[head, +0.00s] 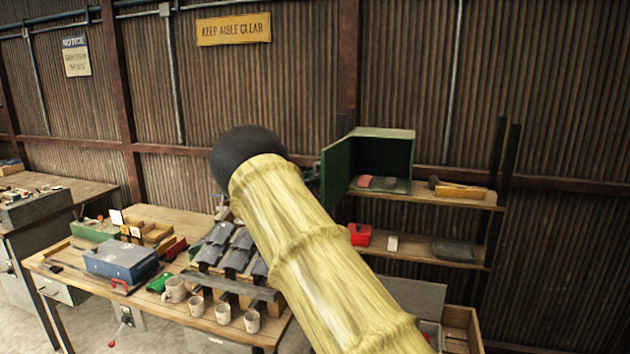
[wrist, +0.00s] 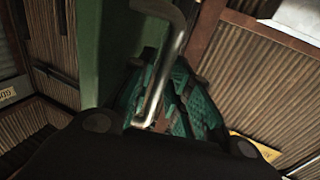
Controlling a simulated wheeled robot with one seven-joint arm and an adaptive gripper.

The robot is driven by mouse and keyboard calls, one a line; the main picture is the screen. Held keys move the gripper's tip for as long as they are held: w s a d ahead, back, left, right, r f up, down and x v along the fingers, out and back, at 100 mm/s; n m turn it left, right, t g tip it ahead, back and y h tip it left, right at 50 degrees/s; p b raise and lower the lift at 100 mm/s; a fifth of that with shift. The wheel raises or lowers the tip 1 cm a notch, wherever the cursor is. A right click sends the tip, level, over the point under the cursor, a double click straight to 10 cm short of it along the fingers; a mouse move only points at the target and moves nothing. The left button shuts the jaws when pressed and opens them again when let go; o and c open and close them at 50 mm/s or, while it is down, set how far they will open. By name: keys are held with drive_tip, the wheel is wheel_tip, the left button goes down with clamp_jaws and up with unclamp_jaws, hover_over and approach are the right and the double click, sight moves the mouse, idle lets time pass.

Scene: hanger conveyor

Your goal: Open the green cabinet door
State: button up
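The green cabinet (head: 385,148) sits on the upper shelf at right in the head view. Its door (head: 336,165) stands swung open on the left side, and the inside shows, with a red and a dark item on its floor. In the wrist view the green door panel (wrist: 103,45) is at upper left, with a bent metal handle (wrist: 167,68) beside it. My gripper (wrist: 165,85), with teal finger pads, is closed around the handle bar.
The wooden shelf (head: 420,195) also holds a wooden block (head: 460,192). A red bin (head: 360,234) is on the shelf below. A workbench (head: 190,218) with a blue box (head: 121,261), mugs and dark parts stands at left. A dark upright post is at the shelf's right.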

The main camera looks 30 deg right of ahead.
drive_tip(key=shift+a, duration=0.1)
drive_tip(key=v, duration=1.1)
drive_tip(key=shift+s+a, duration=0.15)
drive_tip(key=shift+a, duration=0.25)
drive_tip(key=shift+f, duration=0.1)
